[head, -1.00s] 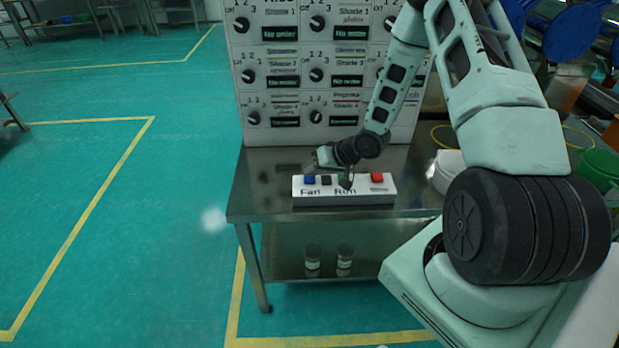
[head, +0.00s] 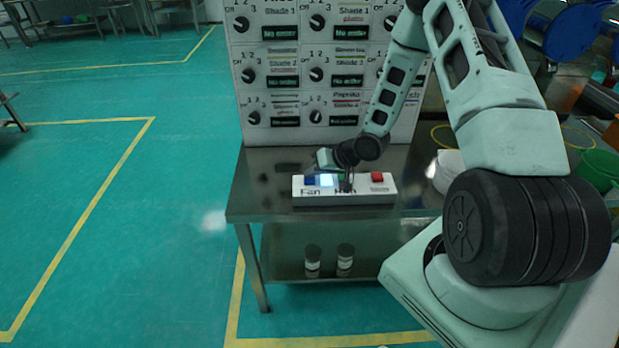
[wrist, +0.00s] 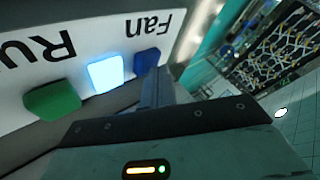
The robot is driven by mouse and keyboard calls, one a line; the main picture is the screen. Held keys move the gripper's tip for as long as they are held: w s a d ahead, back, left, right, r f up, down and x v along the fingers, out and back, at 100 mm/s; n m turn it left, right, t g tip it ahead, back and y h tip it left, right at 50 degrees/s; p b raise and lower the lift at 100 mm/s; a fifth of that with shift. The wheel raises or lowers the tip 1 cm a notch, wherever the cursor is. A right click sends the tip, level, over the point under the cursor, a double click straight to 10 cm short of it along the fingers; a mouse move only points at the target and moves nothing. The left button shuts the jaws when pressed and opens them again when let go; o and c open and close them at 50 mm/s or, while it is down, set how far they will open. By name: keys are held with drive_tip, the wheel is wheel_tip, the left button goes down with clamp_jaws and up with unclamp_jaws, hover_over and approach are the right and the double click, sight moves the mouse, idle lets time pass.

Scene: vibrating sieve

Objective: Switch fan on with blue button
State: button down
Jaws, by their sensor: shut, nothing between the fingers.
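The white button box (head: 345,198) stands on the metal table with the labels "Fan" and "Run". The blue button (head: 309,180) is at its left end, over "Fan". A square lamp (head: 326,181) right of it glows pale blue-white. The wrist view shows the blue button (wrist: 147,61), the lit lamp (wrist: 105,74) and the green button (wrist: 52,100). My gripper (wrist: 153,83) is shut and empty, its fingertips close by the blue button. I cannot tell whether they touch it. In the head view, my gripper (head: 325,159) is low above the box's left part.
A red button (head: 377,177) is on the box's right end. A tall white panel (head: 300,135) with knobs and displays stands behind. The table's left part (head: 262,195) is mostly clear. Two small jars (head: 345,260) stand on the lower shelf. A white container (head: 447,170) is right of the box.

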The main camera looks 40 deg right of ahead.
sight(313, 180)
drive_tip(key=shift+r, duration=0.15)
drive_tip(key=shift+r+p, duration=0.75)
drive_tip(key=shift+p, duration=0.2)
wheel_tip(313, 180, up, 5)
drive_tip(key=p, duration=0.4)
drive_tip(key=shift+r+p, duration=0.1)
drive_tip(key=shift+p, duration=0.3)
idle(0.4)
